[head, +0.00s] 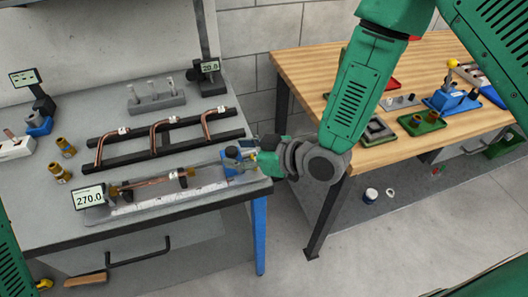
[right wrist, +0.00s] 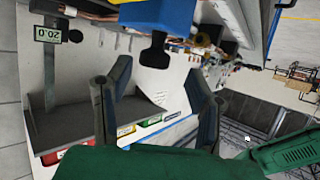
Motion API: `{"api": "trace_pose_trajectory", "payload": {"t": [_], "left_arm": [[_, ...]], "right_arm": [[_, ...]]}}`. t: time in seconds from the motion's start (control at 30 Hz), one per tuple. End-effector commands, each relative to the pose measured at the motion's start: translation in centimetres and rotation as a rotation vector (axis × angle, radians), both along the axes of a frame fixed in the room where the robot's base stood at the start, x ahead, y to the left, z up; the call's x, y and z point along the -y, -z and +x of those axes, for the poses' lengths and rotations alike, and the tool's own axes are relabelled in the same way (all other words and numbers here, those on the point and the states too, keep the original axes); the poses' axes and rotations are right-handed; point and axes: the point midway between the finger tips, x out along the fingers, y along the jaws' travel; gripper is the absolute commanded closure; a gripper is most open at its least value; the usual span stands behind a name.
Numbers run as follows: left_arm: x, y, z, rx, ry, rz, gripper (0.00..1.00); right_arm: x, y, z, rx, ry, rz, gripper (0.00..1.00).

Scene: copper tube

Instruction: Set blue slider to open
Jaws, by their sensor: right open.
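The blue slider (head: 231,168) is at the right end of the long measuring fixture (head: 150,207) on the grey bench. My right gripper (head: 243,150) is right beside it, coming in from the right. In the right wrist view a blue block (right wrist: 160,14) with a dark knob (right wrist: 155,52) hangs at the top. The open fingers of my right gripper (right wrist: 155,95) point toward that knob, one to each side of its line, with nothing visible between them. Contact with the knob cannot be told. My left gripper is out of view.
A copper tube (head: 150,183) lies along the fixture, beside a display (head: 88,197) reading 270.0. Behind it, a black rack (head: 165,143) holds bent copper tubes. A wooden table (head: 300,62) with trays stands at right, with a floor gap between.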

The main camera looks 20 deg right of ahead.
Motion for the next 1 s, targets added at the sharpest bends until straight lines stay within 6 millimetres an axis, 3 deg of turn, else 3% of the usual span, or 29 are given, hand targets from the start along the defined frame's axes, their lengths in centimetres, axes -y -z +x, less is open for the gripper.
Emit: {"api": "trace_pose_trajectory", "payload": {"t": [0.2,0.4,1.0], "left_arm": [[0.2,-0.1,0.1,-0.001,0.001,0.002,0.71],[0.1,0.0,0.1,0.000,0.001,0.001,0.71],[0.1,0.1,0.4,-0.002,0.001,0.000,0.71]], "right_arm": [[3.7,-1.7,-3.1,-0.003,0.006,0.006,0.52],[5.7,-2.8,-5.2,0.000,0.004,0.003,0.52],[6.4,-3.2,-6.0,0.000,0.002,0.003,0.52]]}}
